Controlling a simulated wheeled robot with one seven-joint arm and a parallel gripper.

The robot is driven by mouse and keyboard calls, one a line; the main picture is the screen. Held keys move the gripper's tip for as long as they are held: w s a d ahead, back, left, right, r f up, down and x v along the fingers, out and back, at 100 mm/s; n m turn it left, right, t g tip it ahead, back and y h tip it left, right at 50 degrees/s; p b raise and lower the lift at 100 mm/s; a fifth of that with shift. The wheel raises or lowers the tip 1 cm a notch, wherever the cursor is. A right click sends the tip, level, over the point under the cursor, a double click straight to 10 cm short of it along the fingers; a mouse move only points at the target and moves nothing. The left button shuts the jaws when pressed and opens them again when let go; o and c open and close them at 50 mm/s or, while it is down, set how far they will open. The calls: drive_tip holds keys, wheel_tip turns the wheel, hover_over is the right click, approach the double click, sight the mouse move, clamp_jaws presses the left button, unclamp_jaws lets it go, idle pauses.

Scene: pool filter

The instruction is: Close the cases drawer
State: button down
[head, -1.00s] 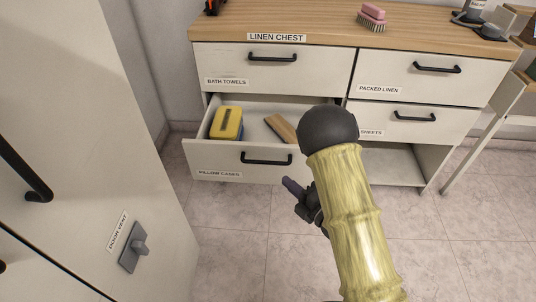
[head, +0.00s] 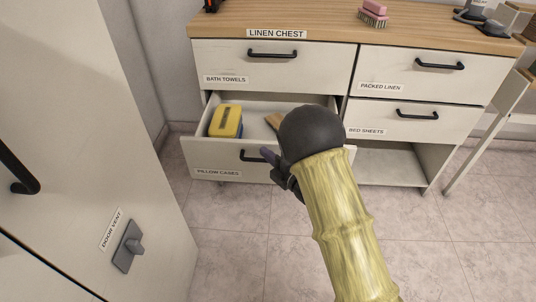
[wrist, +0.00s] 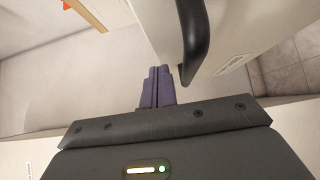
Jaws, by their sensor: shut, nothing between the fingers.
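The pillow cases drawer (head: 215,161) is the lower left drawer of the linen chest, and it stands pulled out. Its black bar handle (head: 250,156) is partly hidden behind my arm in the head view. A yellow and blue object (head: 226,121) and a brown wooden piece (head: 273,120) lie inside it. My gripper (head: 268,156) is at the drawer front, beside the handle. In the wrist view its purple fingers (wrist: 157,85) are together and empty, close to the black handle (wrist: 193,40); I cannot tell whether they touch the drawer.
The bath towels drawer (head: 240,66), packed linen drawer (head: 385,64) and bed sheets drawer (head: 385,118) are shut. An open shelf space (head: 385,165) is below at right. A tall white cabinet (head: 90,130) stands close at left. The tiled floor (head: 240,250) in front is clear.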

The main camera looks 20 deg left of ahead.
drive_tip(key=shift+w+a, duration=0.15)
drive_tip(key=shift+w, duration=0.45)
drive_tip(key=shift+w, duration=0.1)
